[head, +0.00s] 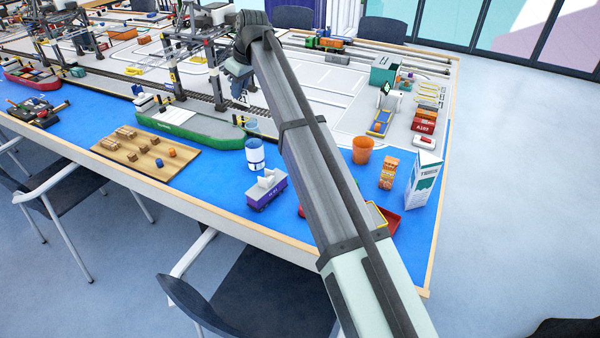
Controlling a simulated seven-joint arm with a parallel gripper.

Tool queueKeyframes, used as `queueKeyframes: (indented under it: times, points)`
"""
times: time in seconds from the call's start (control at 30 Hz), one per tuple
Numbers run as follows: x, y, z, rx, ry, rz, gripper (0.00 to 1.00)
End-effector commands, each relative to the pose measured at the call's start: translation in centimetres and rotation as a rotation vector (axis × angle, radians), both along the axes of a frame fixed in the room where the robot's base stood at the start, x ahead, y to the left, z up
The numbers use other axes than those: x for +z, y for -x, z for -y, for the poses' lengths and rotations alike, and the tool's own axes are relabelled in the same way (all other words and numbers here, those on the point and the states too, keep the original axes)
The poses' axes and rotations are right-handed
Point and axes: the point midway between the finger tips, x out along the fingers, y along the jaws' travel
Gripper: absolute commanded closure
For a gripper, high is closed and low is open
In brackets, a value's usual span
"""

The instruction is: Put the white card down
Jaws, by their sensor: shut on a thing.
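My gripper (239,88) is at the far end of my long arm, over the white port area of the table beside the crane legs. It points down and is small in the picture. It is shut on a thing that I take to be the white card. The card's outline cannot be made out against the pale board and the gripper. I cannot tell how high the gripper is above the board.
A grey gantry crane (207,50) stands close to the left of my gripper. A green ship (192,126), a purple wagon (266,191), a blue-and-white cup (255,155) and an orange cup (362,150) stand nearer. White board (310,95) lies open right of my arm.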

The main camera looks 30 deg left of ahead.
Motion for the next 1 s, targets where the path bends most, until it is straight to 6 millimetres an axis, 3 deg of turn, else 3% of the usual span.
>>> queueKeyframes:
  times: [0.1,0.3,0.6,0.77,1.0]
  points:
    - [0.0,-2.8,3.8,0.03,0.0,-0.001,1.0]
    - [0.0,-6.5,9.4,0.091,-0.003,0.0,1.0]
    - [0.1,-9.6,14.9,0.151,-0.013,0.002,1.0]
    - [-3.0,-9.4,14.9,0.157,-0.012,0.0,1.0]
    - [-9.2,-9.4,14.9,0.155,-0.011,-0.001,1.0]
